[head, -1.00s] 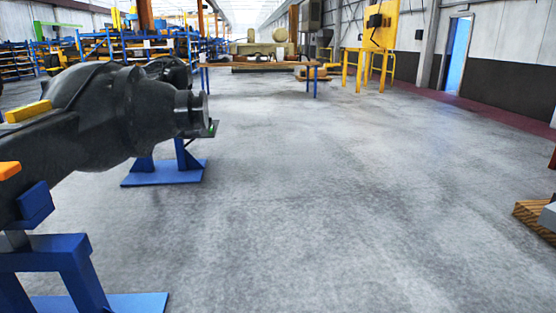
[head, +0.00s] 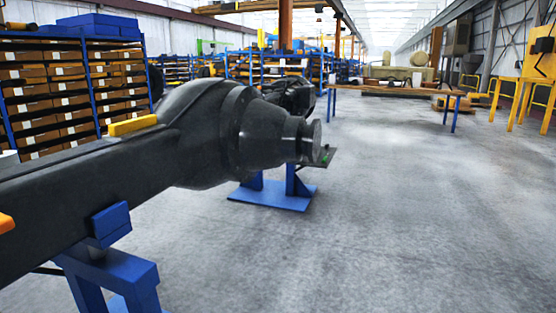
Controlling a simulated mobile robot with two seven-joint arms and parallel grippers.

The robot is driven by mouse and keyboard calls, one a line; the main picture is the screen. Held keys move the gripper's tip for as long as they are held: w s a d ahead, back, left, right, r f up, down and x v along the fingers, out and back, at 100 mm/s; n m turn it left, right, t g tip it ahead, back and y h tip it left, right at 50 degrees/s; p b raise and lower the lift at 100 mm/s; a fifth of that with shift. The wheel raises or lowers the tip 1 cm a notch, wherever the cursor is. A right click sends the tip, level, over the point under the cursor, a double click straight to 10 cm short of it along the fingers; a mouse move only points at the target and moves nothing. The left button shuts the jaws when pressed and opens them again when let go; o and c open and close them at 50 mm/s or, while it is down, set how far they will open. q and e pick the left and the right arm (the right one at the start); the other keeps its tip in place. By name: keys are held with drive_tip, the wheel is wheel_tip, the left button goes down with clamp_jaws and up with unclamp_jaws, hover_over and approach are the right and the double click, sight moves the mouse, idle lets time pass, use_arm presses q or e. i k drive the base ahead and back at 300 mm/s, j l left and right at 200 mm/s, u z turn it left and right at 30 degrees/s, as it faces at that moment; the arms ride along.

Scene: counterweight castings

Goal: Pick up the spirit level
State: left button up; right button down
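A short yellow bar (head: 133,125), which looks like the spirit level, lies on top of a large black axle-like casting (head: 185,130) at the left of the head view. Its markings are too small to make out. An orange thing (head: 5,223) is cut off by the left edge, beside the casting; I cannot tell what it is. Neither of my grippers is in view.
Blue stands (head: 122,275) hold up the casting, with a second blue base (head: 270,195) behind. Shelves with boxes (head: 45,90) stand at the back left. A table (head: 395,90) is farther back. The grey floor (head: 420,220) at the right is clear.

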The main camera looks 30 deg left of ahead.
sight(118, 129)
drive_tip(key=i+l+u, duration=0.1)
drive_tip(key=i+u, duration=0.25)
drive_tip(key=i, duration=0.8)
